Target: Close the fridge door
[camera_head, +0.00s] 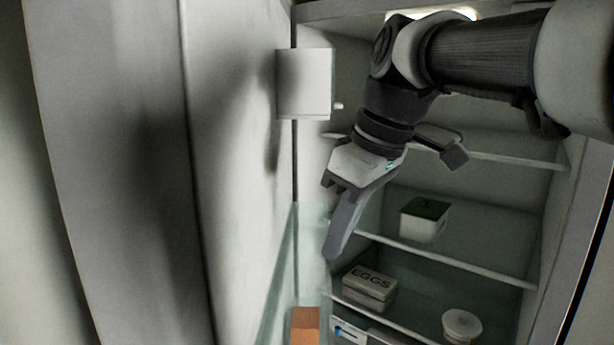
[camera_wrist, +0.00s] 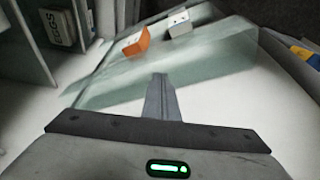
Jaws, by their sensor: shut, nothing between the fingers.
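The fridge door (camera_head: 235,150) stands open on the left in the head view, its pale inner face turned toward the fridge interior. The fridge (camera_head: 560,200) is open behind my arm, with its shelves showing. My gripper (camera_head: 333,255) points down in front of the shelves, to the right of the door's inner face, with its fingers together and empty. In the wrist view the shut fingers (camera_wrist: 161,82) reach toward a clear door bin (camera_wrist: 200,62). I cannot tell whether the fingers touch the bin or the door.
An egg box (camera_head: 369,288), a white square container (camera_head: 424,220) and a round white tub (camera_head: 462,326) stand on the shelves. An orange item (camera_head: 305,326) sits in the door bin. A white box-shaped compartment (camera_head: 303,84) is on the door's upper part.

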